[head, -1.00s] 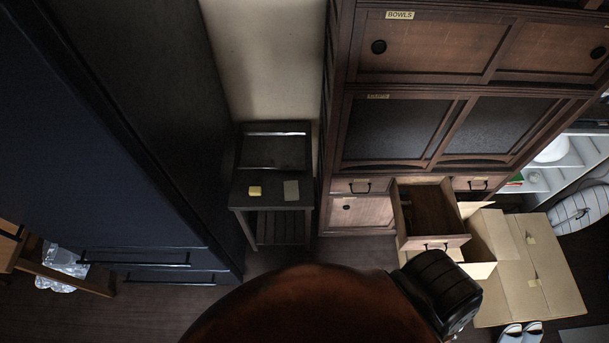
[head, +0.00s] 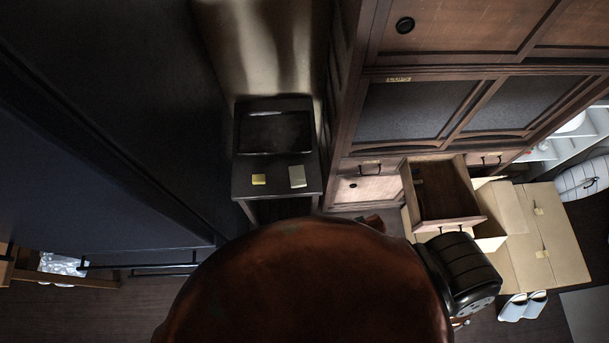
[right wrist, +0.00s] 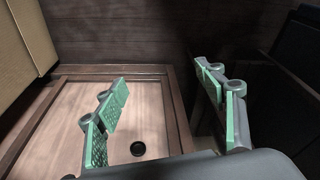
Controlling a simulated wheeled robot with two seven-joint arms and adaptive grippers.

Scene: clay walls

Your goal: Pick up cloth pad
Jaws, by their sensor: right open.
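A small dark side table (head: 276,193) stands between the dark tall cabinet and the wooden cupboard. On its front part lie two small flat pieces: a yellow one (head: 259,180) on the left and a pale grey one (head: 297,176) on the right. I cannot tell for certain which is the cloth pad. My right gripper (right wrist: 160,76) is open and empty in the right wrist view, with green-padded fingers spread apart in front of a wooden panel. Neither small piece shows in that view. My left gripper is not in view.
A wooden drawer (head: 445,196) stands pulled out of the cupboard (head: 372,188), right of the table. Open cardboard boxes (head: 545,225) and slippers (head: 522,305) are on the floor at right. A dark tray-like panel (head: 274,132) is on the table's back part.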

